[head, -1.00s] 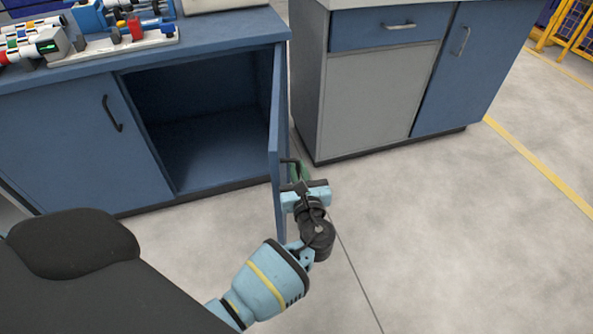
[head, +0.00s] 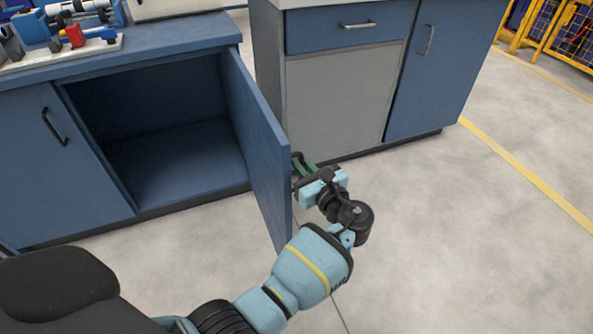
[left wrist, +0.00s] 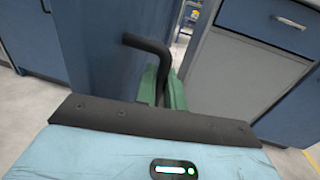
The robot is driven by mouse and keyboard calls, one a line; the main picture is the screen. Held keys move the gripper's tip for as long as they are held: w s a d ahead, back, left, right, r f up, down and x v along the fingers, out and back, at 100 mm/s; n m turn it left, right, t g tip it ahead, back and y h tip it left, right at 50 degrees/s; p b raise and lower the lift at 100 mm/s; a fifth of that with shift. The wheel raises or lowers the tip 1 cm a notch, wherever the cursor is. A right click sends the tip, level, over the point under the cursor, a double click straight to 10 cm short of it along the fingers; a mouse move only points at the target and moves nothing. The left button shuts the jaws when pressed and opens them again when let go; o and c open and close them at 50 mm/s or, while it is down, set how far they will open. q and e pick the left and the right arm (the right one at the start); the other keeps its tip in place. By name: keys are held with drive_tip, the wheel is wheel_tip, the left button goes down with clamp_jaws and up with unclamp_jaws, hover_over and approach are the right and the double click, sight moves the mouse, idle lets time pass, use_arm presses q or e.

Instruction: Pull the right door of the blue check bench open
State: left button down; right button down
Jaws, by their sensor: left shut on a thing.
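The right door (head: 262,150) of the blue check bench (head: 140,42) stands wide open in the head view, swung outward from its hinge side at the right of the opening. My left gripper (head: 303,168) is at the door's outer face, shut on the black door handle. In the left wrist view the handle (left wrist: 148,46) bends down between the green fingers (left wrist: 163,88), beside the blue door panel (left wrist: 105,45). The bench's inside (head: 165,130) shows empty. The closed left door (head: 50,165) has its own black handle. My right gripper is not in view.
A second cabinet (head: 340,95) with a grey panel and blue door stands close on the right, beyond the gripper. Parts in a tray (head: 70,50) lie on the bench top. Grey floor (head: 450,240) is free at the right; a yellow fence (head: 550,40) stands far back.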

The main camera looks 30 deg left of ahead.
use_arm(q)
drive_tip(key=shift+w+d+g+b, duration=0.3)
drive_tip(key=shift+w+d, duration=0.1)
drive_tip(key=shift+w, duration=0.2)
drive_tip(key=c, duration=1.6)
unclamp_jaws()
drive_tip(key=p+v, duration=0.1)
drive_tip(key=v, duration=0.6)
drive_tip(key=shift+s+d+f, duration=0.1)
drive_tip(key=shift+s+d, duration=0.1)
drive_tip(key=shift+d, duration=0.15)
